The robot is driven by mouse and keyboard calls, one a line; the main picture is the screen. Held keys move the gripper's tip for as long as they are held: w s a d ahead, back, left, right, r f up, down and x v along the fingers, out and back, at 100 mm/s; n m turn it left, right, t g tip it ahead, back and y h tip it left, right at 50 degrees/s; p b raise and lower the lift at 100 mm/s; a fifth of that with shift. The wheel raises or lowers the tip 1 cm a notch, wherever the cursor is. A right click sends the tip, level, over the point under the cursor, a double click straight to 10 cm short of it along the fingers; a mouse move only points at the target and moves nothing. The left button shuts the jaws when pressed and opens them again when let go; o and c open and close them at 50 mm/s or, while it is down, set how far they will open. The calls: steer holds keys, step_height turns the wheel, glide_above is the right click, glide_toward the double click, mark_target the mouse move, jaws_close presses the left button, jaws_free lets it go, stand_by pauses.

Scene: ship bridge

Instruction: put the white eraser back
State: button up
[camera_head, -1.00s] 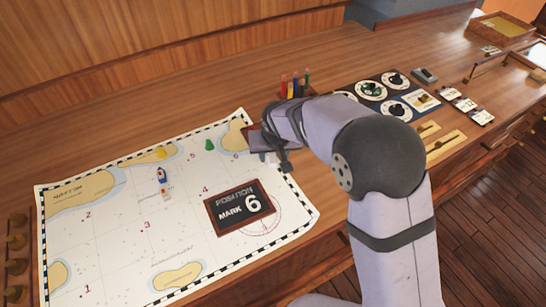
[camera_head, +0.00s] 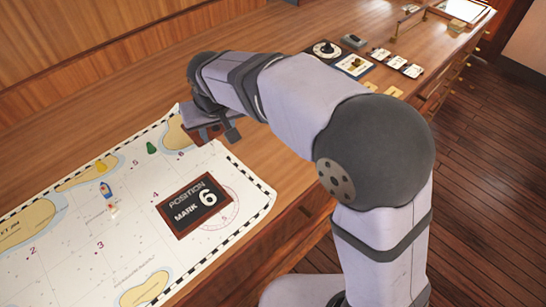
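My gripper (camera_head: 218,132) is at the chart's far right corner, beside the tan coast patch. Its dark fingers point down, and the arm and wrist hide most of them; I cannot see whether they are apart or closed. A small reddish-brown block (camera_head: 200,138) shows just under the gripper; whether it is held or stands on the table is unclear. I cannot make out a white eraser in this view. The black slate (camera_head: 194,206) with a wooden frame reads "POSITION MARK 6" and lies on the chart (camera_head: 60,268).
A blue and white toy boat (camera_head: 106,191), a yellow piece (camera_head: 101,167) and a green piece (camera_head: 151,148) stand on the chart. Dials (camera_head: 326,49), a grey box (camera_head: 353,41) and white cards (camera_head: 397,63) lie further right. My arm covers the middle of the wooden desk.

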steer(key=s+d+f+m+g+h, duration=0.1)
steer(key=s+d+f, duration=0.1)
steer(key=d, duration=0.6)
steer(key=s+d+f+m+g+h, duration=0.1)
steer(key=s+d+f, duration=0.15)
steer(key=d, duration=0.65)
steer(key=s+d+f+m+g, duration=0.1)
steer(key=s+d+f, duration=0.2)
steer(key=s+d, duration=0.3)
steer(key=s+d+f+m+g, duration=0.1)
steer(key=s+d+f, duration=0.2)
steer(key=s+d, duration=0.3)
steer(key=shift+s+d+f+m, duration=0.15)
steer(key=shift+s+m, duration=0.15)
steer(key=shift+s, duration=0.8)
